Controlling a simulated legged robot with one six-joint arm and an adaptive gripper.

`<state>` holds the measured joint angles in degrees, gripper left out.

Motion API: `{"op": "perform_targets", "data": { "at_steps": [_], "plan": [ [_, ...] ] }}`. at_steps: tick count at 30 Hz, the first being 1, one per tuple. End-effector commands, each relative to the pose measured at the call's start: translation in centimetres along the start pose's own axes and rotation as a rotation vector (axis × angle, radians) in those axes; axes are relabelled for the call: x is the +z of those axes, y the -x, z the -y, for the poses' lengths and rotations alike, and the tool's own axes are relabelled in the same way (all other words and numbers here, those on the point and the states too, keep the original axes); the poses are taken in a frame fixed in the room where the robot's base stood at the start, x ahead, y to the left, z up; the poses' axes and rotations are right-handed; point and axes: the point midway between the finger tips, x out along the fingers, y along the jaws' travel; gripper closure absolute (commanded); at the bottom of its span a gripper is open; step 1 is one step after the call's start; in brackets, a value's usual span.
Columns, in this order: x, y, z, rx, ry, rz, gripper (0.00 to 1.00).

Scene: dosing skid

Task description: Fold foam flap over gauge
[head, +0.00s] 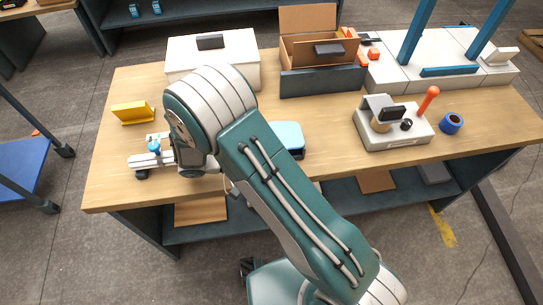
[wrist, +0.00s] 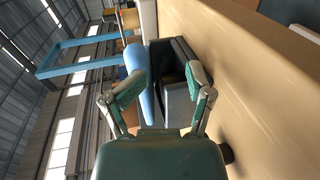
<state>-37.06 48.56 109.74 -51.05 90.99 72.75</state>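A light blue rounded piece (head: 288,135), which looks like the foam flap, shows just right of my arm on the table, with a dark edge at its lower right. In the wrist view the light blue piece (wrist: 138,62) stands up beside a dark grey open case (wrist: 180,95). The case lies ahead of my gripper (wrist: 165,76), which is open, its two fingers spread with nothing visibly held between them. I cannot tell whether a finger touches the flap. I cannot make out the gauge. My arm hides the gripper in the head view.
A metal fitting with a blue knob (head: 154,147) and a yellow block (head: 134,112) are at the left. A white box (head: 213,55) and an open brown carton (head: 308,20) stand behind. A red-lever device (head: 395,128) and blue roll (head: 451,123) are right; some tabletop between is clear.

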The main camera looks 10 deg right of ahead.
Motion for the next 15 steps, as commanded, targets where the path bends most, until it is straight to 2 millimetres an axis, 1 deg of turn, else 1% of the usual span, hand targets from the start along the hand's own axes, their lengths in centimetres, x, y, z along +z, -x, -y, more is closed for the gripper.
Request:
{"op": "perform_targets", "data": {
  "at_steps": [15],
  "plan": [
    [-0.1, 1.7, 2.5, -0.001, -0.001, -0.003, 0.34]
  ]
}}
